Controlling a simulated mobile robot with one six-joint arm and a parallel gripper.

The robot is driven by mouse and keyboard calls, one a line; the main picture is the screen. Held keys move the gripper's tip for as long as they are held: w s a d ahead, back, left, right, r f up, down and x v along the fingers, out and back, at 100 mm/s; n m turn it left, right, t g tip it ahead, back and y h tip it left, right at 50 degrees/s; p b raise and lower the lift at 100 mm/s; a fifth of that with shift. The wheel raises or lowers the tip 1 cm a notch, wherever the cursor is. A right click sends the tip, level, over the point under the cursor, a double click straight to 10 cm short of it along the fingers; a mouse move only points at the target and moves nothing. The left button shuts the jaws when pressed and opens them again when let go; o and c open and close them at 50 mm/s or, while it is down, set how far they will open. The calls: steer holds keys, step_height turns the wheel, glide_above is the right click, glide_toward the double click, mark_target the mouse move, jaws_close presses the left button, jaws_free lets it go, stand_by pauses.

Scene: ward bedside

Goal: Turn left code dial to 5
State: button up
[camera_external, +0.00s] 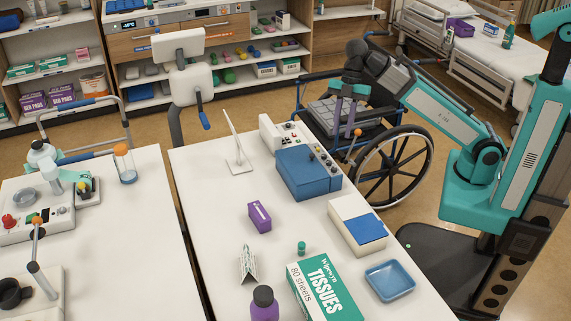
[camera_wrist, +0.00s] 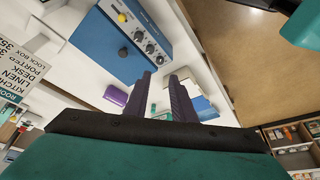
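The blue box (camera_external: 300,180) stands on the white table, with several small knobs on the light panel along its right side. Dial markings are too small to read, and I cannot tell which is the left code dial. My gripper (camera_external: 344,134) hangs above and to the right of the box, apart from it. Its purple fingers (camera_wrist: 160,84) are apart with nothing between them.
A white device with buttons (camera_external: 271,128) stands behind the box. A purple box (camera_external: 259,217), a tissue box (camera_external: 325,290), a white-and-blue box (camera_external: 342,220) and a blue tray (camera_external: 391,279) are nearer the camera. A wheelchair (camera_external: 393,168) stands close to the table's right edge.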

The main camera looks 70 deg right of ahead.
steer(key=w+d+f+m+t+h+p, duration=0.1)
steer(key=w+d+f+m, duration=0.2)
steer(key=w+d, duration=0.6)
steer(key=w+d+f+m+t, duration=0.2)
steer(key=w+d+f+m, duration=0.2)
steer(key=w+d, duration=0.5)
steer(key=shift+d+f+h+p, duration=0.4)
steer(key=shift+d+f, duration=0.75)
steer(key=shift+d, duration=0.25)
steer(key=shift+w, duration=0.15)
